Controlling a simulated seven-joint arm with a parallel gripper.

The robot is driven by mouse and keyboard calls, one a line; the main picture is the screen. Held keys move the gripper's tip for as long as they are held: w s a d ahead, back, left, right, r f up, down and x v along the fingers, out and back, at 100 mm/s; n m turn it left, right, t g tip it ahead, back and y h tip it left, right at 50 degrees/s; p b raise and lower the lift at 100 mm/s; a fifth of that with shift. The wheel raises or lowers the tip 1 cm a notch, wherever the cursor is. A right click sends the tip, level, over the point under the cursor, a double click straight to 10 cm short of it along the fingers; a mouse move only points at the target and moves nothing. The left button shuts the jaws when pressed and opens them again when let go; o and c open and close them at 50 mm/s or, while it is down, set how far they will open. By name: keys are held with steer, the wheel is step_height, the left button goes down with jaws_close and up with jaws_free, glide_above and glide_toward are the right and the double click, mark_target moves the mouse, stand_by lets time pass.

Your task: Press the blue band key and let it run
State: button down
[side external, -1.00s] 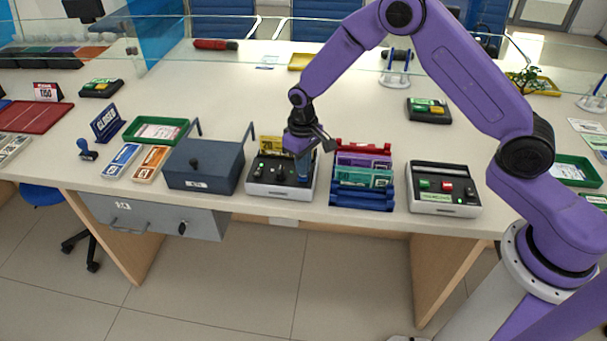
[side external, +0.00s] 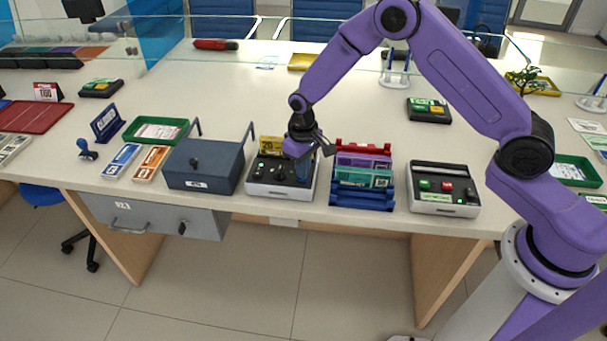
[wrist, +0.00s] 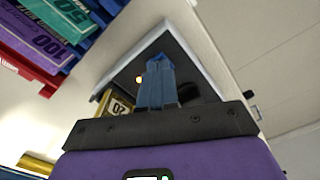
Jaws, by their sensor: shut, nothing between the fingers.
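The banding machine (side external: 257,190) is a white-edged box with a black sloped key panel, standing near the counter's front edge. My gripper (side external: 303,172) is over the right part of its panel, pointing down with its fingers together. In the wrist view, my blue gripper fingers (wrist: 157,70) reach down to the black panel (wrist: 188,68) and appear to touch it or come very close. The blue key cannot be told apart from the blue fingertips. An amber light (wrist: 138,79) glows on the panel beside the fingers.
A blue rack of coloured note bundles (side external: 361,202) stands close on the right, and a blue-grey cash box (side external: 203,180) on the left. A second keyed machine (side external: 444,207) is beyond the rack. Open counter (side external: 340,105) lies behind.

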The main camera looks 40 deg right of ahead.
step_height(320, 180, up, 9)
stand_by(1.1)
steer(key=s+r+n, duration=0.2)
steer(key=s+r, duration=0.3)
steer(key=s, duration=0.4)
steer(key=s+r+n, duration=0.3)
steer(key=s+r, duration=0.1)
steer(key=s, duration=0.5)
steer(key=s+d+r+n, duration=0.1)
steer(key=s+d, duration=0.3)
steer(key=s, duration=0.4)
steer(key=s+d+r+n, duration=0.1)
steer(key=s+d+n, duration=0.2)
steer(key=s, duration=0.6)
steer(key=shift+s+d+n, duration=0.25)
steer(key=shift+d+n, duration=0.05)
steer(key=shift+d, duration=0.55)
